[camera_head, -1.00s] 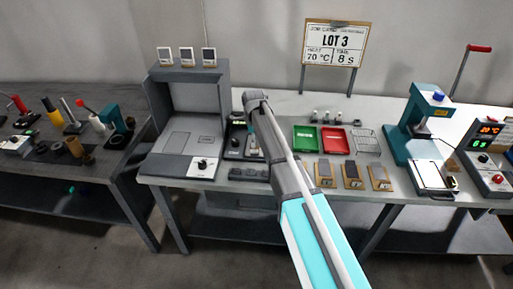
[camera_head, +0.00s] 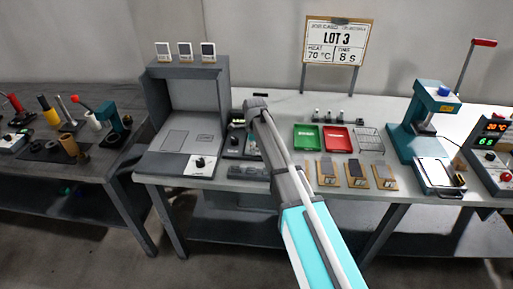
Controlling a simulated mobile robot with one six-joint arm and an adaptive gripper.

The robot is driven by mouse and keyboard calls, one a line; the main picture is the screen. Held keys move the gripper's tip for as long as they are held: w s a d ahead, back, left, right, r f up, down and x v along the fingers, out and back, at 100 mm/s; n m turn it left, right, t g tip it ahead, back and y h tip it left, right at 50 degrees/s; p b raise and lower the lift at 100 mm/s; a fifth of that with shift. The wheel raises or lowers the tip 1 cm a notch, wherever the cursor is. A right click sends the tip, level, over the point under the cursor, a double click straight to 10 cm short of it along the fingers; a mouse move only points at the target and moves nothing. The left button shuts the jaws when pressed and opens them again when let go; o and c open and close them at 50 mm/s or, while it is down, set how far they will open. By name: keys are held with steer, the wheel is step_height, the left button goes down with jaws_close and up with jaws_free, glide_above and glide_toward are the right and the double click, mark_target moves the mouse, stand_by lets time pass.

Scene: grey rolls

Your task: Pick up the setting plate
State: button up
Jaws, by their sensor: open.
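I cannot tell for sure which thing is the setting plate. A dark tray (camera_head: 236,143) with small parts lies on the bench beside the grey booth, partly behind my arm. A flat dark grey block (camera_head: 247,173) lies in front of it at the bench edge. Three wooden holders with flat grey pieces, a left one (camera_head: 328,172), a middle one (camera_head: 356,174) and a right one (camera_head: 384,176), stand to the right of my arm. My gripper (camera_head: 253,148) hangs over the dark tray, mostly hidden by my arm. It looks open; its fingertips and any contact are not clear.
The grey booth (camera_head: 188,75) stands to the left. A green tray (camera_head: 307,138), a red tray (camera_head: 337,139) and a wire rack (camera_head: 370,141) lie behind the holders. A teal press (camera_head: 409,135) and a display box (camera_head: 489,150) stand at the right. A tool bench (camera_head: 60,172) is far left.

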stand_by(0.5)
jaws_close()
